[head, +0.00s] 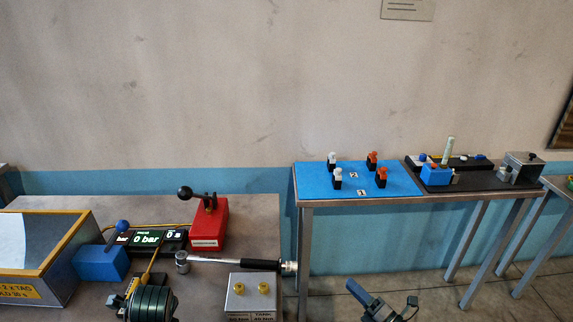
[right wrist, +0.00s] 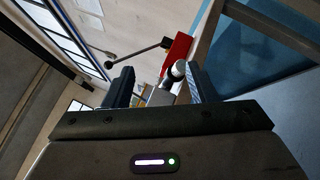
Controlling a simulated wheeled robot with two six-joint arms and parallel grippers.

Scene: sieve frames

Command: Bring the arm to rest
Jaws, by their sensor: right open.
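My right gripper (head: 381,296) shows at the bottom of the head view, in front of the gap to the right of the left table. Its two fingers stand apart, with nothing held between them. In the right wrist view my right gripper (right wrist: 158,78) is also open. A pale rounded end and part of a table show beyond its fingers, apparently farther off. Most of the right arm is below the picture.
The left table (head: 255,215) holds a red lever box (head: 208,228), a wrench (head: 235,262) reaching past its right edge, a pressure display (head: 150,241) and a two-knob block (head: 250,298). A blue-topped table (head: 350,190) stands behind right. Floor (head: 430,285) is clear beside the gripper.

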